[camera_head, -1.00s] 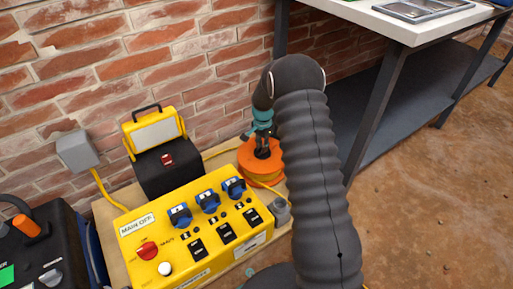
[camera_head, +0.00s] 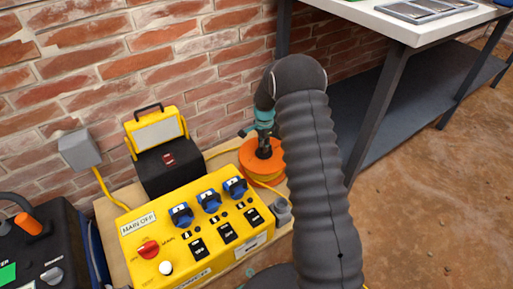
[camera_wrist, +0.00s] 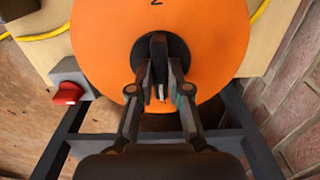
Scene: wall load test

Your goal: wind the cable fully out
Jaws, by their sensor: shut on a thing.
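The orange cable reel (camera_head: 262,166) stands on the wooden board, behind the right end of the yellow box. In the wrist view its orange disc (camera_wrist: 90,45) fills the upper middle, with a black hub at its centre. My gripper (camera_wrist: 160,85) is over the hub, its two fingers closed on the dark crank handle (camera_wrist: 158,50). In the head view my gripper (camera_head: 263,143) is partly hidden by my arm. The yellow cable (camera_head: 223,152) runs from the reel to the left, behind the yellow box. It also shows in the wrist view (camera_wrist: 42,34).
The yellow control box (camera_head: 190,225) with blue sockets and a red switch stands in front of the reel.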

